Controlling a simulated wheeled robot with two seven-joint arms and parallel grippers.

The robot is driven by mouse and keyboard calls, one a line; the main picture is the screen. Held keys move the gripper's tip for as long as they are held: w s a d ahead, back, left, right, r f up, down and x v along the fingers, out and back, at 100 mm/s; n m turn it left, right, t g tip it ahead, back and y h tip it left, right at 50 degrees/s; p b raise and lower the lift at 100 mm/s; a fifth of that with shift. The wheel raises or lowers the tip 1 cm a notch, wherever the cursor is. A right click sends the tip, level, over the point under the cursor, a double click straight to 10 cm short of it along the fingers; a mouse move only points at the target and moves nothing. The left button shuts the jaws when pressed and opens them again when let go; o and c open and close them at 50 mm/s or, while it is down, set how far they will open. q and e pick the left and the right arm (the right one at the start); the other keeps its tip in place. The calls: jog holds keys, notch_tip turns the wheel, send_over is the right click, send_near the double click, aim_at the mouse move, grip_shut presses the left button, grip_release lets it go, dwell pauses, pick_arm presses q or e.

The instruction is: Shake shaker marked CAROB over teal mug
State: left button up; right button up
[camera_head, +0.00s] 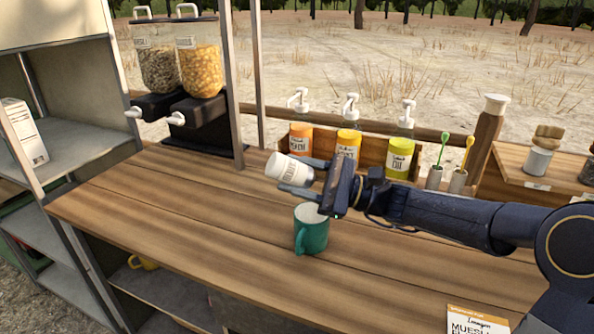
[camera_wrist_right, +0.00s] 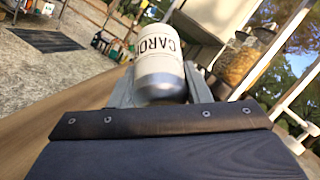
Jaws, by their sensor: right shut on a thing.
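The white shaker (camera_head: 289,169) is held tilted on its side by my right gripper (camera_head: 300,178), above the table and a little left of the teal mug. In the right wrist view the shaker (camera_wrist_right: 160,68) sits between the two fingers, with part of the word CAROB readable on it. My right gripper (camera_wrist_right: 155,88) is shut on it. The teal mug (camera_head: 311,232) stands upright on the wooden table, below the gripper, its handle toward the front left. The inside of the mug is mostly hidden. My left gripper is not in view.
Two cereal dispensers (camera_head: 199,70) stand at the back left. A muesli packet (camera_head: 478,320) is at the front right. The table (camera_head: 190,215) left of the mug is clear.

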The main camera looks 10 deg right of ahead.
aim_at(297, 162)
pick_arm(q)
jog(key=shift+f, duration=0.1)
pick_arm(e)
jog(key=shift+f, duration=0.15)
